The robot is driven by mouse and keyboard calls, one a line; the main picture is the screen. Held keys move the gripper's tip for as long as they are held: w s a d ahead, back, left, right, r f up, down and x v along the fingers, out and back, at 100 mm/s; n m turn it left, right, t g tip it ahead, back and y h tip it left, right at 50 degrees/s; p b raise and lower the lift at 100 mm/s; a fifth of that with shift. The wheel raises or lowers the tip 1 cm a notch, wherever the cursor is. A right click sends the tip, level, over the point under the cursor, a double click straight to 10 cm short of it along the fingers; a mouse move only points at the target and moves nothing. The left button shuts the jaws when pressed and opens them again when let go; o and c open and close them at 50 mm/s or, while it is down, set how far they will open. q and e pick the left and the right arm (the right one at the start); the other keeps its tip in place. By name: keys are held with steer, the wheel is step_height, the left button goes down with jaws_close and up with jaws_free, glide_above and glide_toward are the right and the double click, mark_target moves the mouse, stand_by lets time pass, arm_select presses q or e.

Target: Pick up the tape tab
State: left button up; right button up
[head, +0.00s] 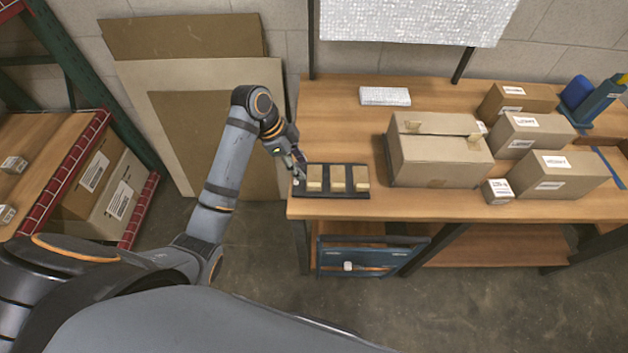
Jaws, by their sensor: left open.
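A black tray (325,194) lies at the left front of the wooden workbench. Three pale tan tabs (338,178) sit in it side by side; these look like the tape tabs. My left gripper (299,170) is open at the tray's left end, close to the leftmost tab (314,177). It looks empty, and I cannot tell whether it touches that tab. My right gripper is not in view.
A large cardboard box (438,160) with small tan pieces on top stands right of the tray on the workbench (330,105). Several labelled boxes (530,135) and a blue device (598,100) are farther right. A white keyboard-like item (385,96) lies behind.

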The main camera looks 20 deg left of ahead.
arm_select(q)
glide_above(314, 184)
steer(key=s+a, duration=0.1)
steer(key=a, duration=0.1)
step_height(314, 184, down, 4)
steer(key=shift+f, duration=0.1)
steer(key=p+x, duration=0.2)
steer(key=x, duration=0.3)
steer(key=shift+w+a+f, duration=0.1)
steer(key=shift+a+f, duration=0.05)
steer(key=shift+a, duration=0.05)
steer(key=c, duration=0.9)
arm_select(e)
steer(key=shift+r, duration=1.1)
